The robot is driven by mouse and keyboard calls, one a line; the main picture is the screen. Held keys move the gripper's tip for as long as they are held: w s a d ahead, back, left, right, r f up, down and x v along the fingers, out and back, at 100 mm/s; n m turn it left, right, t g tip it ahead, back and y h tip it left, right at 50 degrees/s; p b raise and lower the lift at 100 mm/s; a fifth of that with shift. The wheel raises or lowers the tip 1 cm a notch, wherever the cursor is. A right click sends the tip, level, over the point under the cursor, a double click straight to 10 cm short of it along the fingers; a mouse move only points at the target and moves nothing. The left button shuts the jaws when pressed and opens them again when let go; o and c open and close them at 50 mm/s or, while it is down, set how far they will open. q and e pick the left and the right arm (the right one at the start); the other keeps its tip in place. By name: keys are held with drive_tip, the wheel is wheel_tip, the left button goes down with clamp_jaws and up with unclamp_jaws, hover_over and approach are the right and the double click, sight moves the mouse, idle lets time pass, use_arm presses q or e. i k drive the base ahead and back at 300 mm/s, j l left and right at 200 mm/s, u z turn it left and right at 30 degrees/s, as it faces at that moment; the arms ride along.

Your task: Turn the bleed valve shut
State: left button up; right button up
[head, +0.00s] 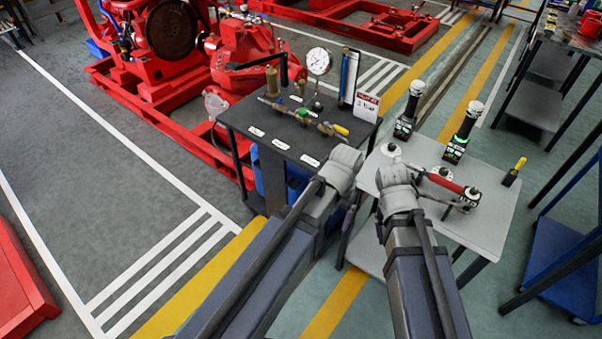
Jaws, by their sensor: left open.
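A black-topped bench (290,155) carries a row of small brass valves on a pipe. One valve has a yellow handle (341,129), one a green handle (300,112). I cannot tell which is the bleed valve; the labels are too small to read. A white-faced gauge (319,61) stands behind the row. My left gripper (344,160) is open at the bench's front right corner, just in front of the yellow-handled valve in the picture. My grey wrist hides most of its fingers, and no contact shows. My right wrist is over the grey table; its fingers are not clear.
The grey table (494,226) at right holds a red-handled tool (446,183), two black devices with green lights (458,136) and a small yellow-topped item (515,170). The red pumpset (240,52) is behind.

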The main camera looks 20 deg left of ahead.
sight(302, 112)
drive_tip(key=i+j+z, duration=0.1)
drive_tip(key=i, duration=1.1)
